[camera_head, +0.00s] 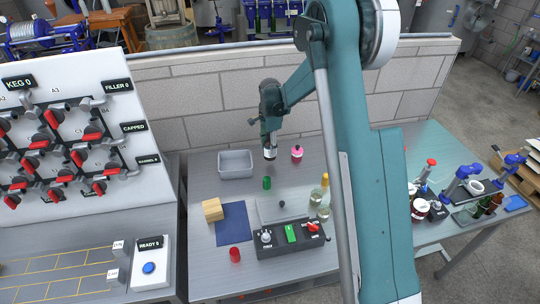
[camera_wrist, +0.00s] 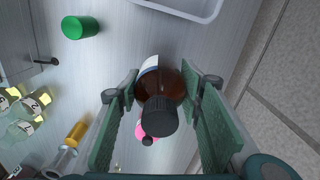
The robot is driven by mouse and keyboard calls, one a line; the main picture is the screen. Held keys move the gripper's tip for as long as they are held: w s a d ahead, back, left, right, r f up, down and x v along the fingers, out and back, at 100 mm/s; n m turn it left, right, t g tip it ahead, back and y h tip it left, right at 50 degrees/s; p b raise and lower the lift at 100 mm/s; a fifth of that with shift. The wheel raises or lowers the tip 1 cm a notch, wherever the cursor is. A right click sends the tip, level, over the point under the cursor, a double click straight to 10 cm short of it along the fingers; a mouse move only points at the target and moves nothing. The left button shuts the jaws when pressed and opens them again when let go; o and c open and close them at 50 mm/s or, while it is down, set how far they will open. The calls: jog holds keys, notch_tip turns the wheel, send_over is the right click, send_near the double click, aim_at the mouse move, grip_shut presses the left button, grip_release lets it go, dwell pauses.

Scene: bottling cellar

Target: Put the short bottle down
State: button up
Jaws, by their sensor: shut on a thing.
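My gripper (camera_head: 268,130) is shut on a short brown bottle (camera_head: 270,153) with a white label and a black cap. In the wrist view the bottle (camera_wrist: 160,85) is between the green finger pads, its cap toward the camera. In the head view the bottle hangs about upright below the gripper, over the back of the grey metal table (camera_head: 205,272). I cannot tell whether its base touches the table.
A grey tray (camera_head: 236,174) is left of the bottle and a pink bottle (camera_head: 297,155) is right. A green cylinder (camera_head: 267,183) stands in front. Clear bottles (camera_head: 318,197), a control box (camera_head: 290,245), a blue mat (camera_head: 231,224) and a wooden block (camera_head: 212,210) are nearer. A block wall rises behind.

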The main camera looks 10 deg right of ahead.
jog(key=shift+f, duration=0.2)
jog(key=shift+f, duration=1.85)
jog(key=shift+f, duration=0.15)
jog(key=o, duration=1.2)
jog(key=shift+c, duration=0.2)
notch_tip(320, 180, up, 12)
jog(key=shift+r, duration=0.2)
